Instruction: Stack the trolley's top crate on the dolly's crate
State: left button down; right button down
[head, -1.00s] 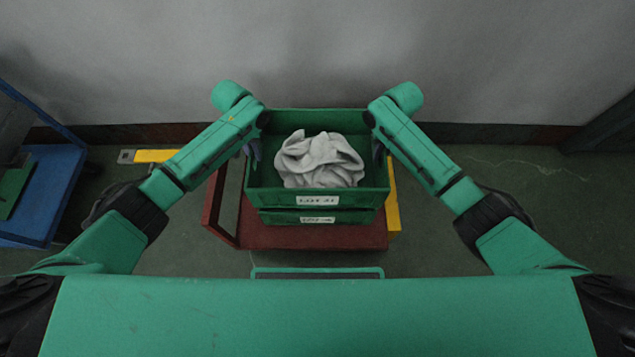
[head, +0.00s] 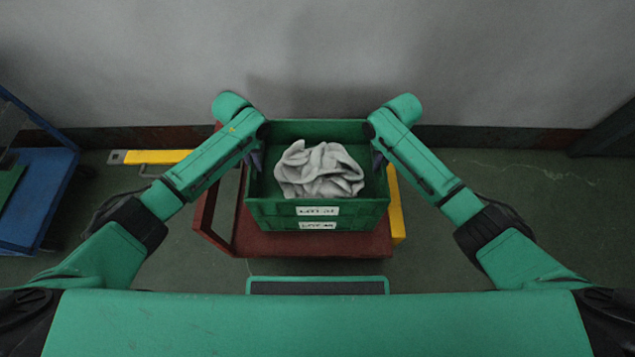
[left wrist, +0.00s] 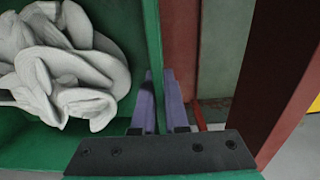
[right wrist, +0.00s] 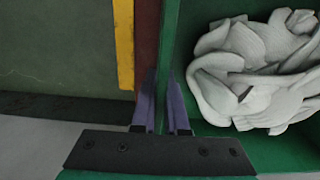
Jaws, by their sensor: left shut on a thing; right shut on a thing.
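The top crate (head: 268,207), green and full of pale grey socks (head: 320,171), sits level right over the dolly's green crate (head: 265,223). The two look aligned, with no clear gap at the front; I cannot tell whether they fully touch. The lower crate stands on the dark red dolly (head: 310,245). My left gripper (head: 256,158) is shut on the top crate's left wall, with its purple fingers either side of the wall (left wrist: 151,35) in the left wrist view. My right gripper (head: 377,160) is shut likewise on the right wall (right wrist: 169,35).
A blue trolley (head: 35,205) stands at the far left with a green item (head: 9,182) on it. The grey wall (head: 320,60) is close behind the dolly. Yellow strips (head: 157,156) lie on the floor.

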pick_arm(q)
jog(key=c, duration=0.9)
grip_release()
jog(key=shift+p, duration=0.35)
jog(key=shift+c, duration=0.2)
pick_arm(e)
jog(key=c, duration=0.9)
grip_release()
jog(key=shift+c, duration=0.2)
pick_arm(q)
jog(key=shift+r, duration=0.1)
notch_tip(320, 180, up, 12)
jog(key=shift+f, duration=0.15)
pick_arm(e)
jog(key=shift+r, duration=0.3)
notch_tip(320, 180, up, 12)
jog(key=shift+f, duration=0.2)
pick_arm(q)
jog(key=shift+s, duration=0.1)
pick_arm(e)
jog(key=shift+f, duration=0.1)
